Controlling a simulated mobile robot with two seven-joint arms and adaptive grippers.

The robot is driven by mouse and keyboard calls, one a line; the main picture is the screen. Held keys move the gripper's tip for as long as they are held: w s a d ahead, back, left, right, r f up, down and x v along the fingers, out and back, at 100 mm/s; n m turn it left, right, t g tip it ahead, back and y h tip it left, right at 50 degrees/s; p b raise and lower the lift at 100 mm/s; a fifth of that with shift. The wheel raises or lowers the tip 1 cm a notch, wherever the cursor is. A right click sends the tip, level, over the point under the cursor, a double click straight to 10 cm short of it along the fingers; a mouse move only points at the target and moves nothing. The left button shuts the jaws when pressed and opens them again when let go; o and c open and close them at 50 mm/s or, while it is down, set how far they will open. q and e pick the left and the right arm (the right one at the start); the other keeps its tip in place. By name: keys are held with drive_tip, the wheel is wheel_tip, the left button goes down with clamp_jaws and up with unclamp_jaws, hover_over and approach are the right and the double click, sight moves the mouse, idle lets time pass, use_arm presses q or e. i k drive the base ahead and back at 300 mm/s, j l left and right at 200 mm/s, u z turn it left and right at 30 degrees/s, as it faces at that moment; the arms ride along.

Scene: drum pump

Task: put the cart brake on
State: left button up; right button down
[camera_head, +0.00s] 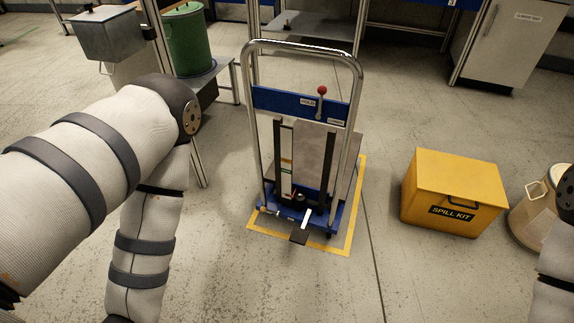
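The cart (257,125) stands upright on the floor in the middle of the view, with a tall grey tube handle and a blue base. Its blue cross panel carries a lever with a red knob (322,90), pointing up, between small white labels. Small parts near the casters are too small to tell apart, so I cannot tell how the brake is set. My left arm reaches in from the left and bends down out of the bottom edge. Neither gripper is in view.
Yellow tape (352,215) marks the floor around the cart. A yellow spill kit box (455,180) stands to the right, with a cream container (535,215) beside it. A green drum (187,42) and a grey box (105,35) are at back left. Floor before the cart is clear.

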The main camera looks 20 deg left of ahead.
sight(263, 209)
drive_tip(key=i+j, duration=0.35)
drive_tip(key=j, duration=0.15)
drive_tip(key=i+j, duration=0.4)
drive_tip(key=j, duration=0.1)
